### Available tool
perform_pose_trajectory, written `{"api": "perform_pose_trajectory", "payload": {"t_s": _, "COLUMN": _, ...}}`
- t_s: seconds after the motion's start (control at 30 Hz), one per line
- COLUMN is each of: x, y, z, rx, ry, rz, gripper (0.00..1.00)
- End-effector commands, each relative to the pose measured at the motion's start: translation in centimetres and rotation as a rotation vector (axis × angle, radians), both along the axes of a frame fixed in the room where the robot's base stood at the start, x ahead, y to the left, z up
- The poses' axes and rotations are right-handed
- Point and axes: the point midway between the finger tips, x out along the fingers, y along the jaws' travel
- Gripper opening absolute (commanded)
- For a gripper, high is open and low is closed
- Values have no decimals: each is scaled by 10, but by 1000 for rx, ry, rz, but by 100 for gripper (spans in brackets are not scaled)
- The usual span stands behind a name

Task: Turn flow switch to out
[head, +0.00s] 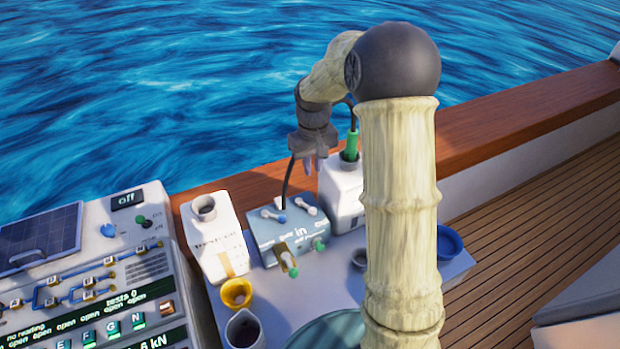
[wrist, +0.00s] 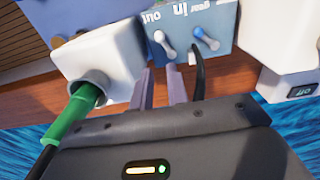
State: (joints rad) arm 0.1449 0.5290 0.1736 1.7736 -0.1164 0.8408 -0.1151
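A blue-grey switch box (head: 262,243) stands on the white counter, with "in" lettered on it. On its top are a lever with a blue knob (head: 282,218) and one with a white knob (head: 313,211). In the wrist view the blue-knobbed lever (wrist: 205,38) and white-knobbed lever (wrist: 165,44) show beside upside-down "gear", "in" and "out" lettering. I cannot tell which lever is labelled flow. My gripper (head: 315,162) points down above and behind the box. Its fingers (wrist: 161,88) are apart with nothing between them, short of the levers.
A white container (head: 342,192) with a green nozzle (head: 351,146) stands close beside my gripper; another white container (head: 212,238) is left. A black cable (head: 287,180) rises behind the box. A yellow cup (head: 236,292) and control panel (head: 95,280) stand left.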

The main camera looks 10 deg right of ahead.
Motion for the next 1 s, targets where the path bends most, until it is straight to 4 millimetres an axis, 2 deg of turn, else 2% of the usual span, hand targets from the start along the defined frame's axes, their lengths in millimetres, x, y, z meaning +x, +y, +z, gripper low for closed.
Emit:
{"api": "perform_pose_trajectory", "payload": {"t_s": 0.03, "x": -6, "y": 1, "z": 2, "rx": -2, "ry": -5, "rz": -3, "gripper": 6}}
{"api": "perform_pose_trajectory", "payload": {"t_s": 0.07, "x": -10, "y": 2, "z": 4, "rx": -3, "ry": -11, "rz": -6, "gripper": 0}}
{"api": "perform_pose_trajectory", "payload": {"t_s": 0.17, "x": -31, "y": 5, "z": 9, "rx": -7, "ry": -35, "rz": -21, "gripper": 0}}
{"api": "perform_pose_trajectory", "payload": {"t_s": 0.27, "x": -63, "y": 7, "z": 14, "rx": -8, "ry": -70, "rz": -48, "gripper": 0}}
{"api": "perform_pose_trajectory", "payload": {"t_s": 0.5, "x": -149, "y": 10, "z": 20, "rx": 5, "ry": -169, "rz": -137, "gripper": 0}}
{"api": "perform_pose_trajectory", "payload": {"t_s": 0.6, "x": -177, "y": 10, "z": 18, "rx": 15, "ry": -200, "rz": -169, "gripper": 0}}
{"api": "perform_pose_trajectory", "payload": {"t_s": 0.73, "x": -197, "y": 9, "z": 16, "rx": 22, "ry": -221, "rz": -193, "gripper": 0}}
{"api": "perform_pose_trajectory", "payload": {"t_s": 1.0, "x": -199, "y": 9, "z": 15, "rx": 23, "ry": -224, "rz": -198, "gripper": 0}}
